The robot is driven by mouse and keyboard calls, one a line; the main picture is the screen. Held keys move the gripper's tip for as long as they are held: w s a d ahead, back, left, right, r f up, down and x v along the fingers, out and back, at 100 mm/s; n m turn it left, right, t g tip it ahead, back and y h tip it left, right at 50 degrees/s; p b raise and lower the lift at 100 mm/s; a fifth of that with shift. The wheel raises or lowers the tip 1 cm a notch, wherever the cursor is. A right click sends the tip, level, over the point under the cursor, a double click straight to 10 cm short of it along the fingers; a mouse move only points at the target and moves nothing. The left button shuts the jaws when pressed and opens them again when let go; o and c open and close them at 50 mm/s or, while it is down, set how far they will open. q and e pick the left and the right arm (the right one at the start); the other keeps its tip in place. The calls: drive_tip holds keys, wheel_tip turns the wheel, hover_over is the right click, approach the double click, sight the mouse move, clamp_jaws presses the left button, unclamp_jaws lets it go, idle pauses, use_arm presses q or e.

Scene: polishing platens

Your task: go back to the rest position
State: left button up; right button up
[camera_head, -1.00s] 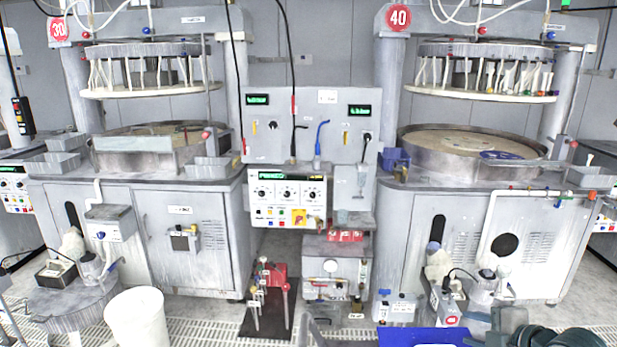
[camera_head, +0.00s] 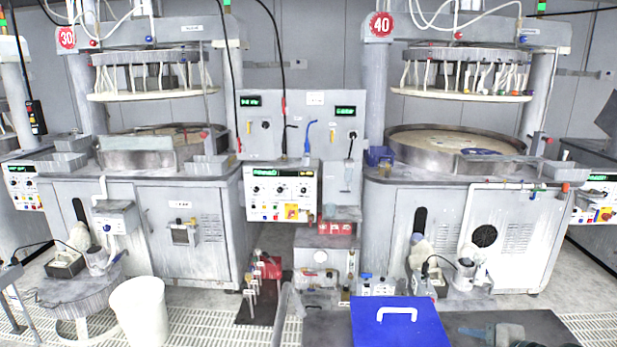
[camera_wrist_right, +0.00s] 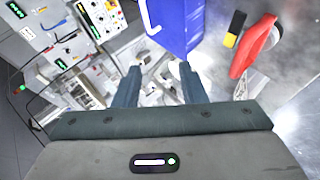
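My right gripper (camera_wrist_right: 160,88) shows in the right wrist view with its two dark fingers apart and nothing visible between them. In the head view, a dark grey-green part of what looks like my right gripper (camera_head: 497,334) shows at the bottom right, over a dark surface and to the right of a blue case. Its fingertips are hard to make out there. My left gripper is not in the head view.
The blue case (camera_head: 398,330) with a white handle lies on the dark surface (camera_head: 548,326). A white bucket (camera_head: 139,312) stands at the lower left. Polishing machines 30 (camera_head: 140,200) and 40 (camera_head: 400,195) stand behind, with a control box (camera_head: 281,192) between them.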

drive_tip(key=s+a+f+m+g+h, duration=0.2)
drive_tip(key=s+f+m, duration=0.4)
drive_tip(key=s, duration=0.3)
drive_tip(key=s+a+f+m+g+h, duration=0.1)
drive_tip(key=s+a+f+m+g, duration=0.1)
drive_tip(key=s+f+m, duration=0.6)
drive_tip(key=s+a+f+m+g+h, duration=0.2)
drive_tip(key=s+f+m+g, duration=0.1)
drive_tip(key=s, duration=0.8)
wheel_tip(320, 180, down, 35)
drive_tip(key=d+m+g+b, duration=0.1)
drive_tip(key=d+b, duration=0.2)
drive_tip(key=b, duration=0.2)
use_arm(q)
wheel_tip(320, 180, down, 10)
drive_tip(key=b, duration=0.5)
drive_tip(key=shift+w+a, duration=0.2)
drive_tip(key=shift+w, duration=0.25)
use_arm(e)
drive_tip(key=s+f, duration=0.9)
drive_tip(key=f, duration=0.3)
drive_tip(key=s+d+f+g, duration=0.1)
drive_tip(key=s+f, duration=0.8)
drive_tip(key=f, duration=0.3)
drive_tip(key=shift+f, duration=0.25)
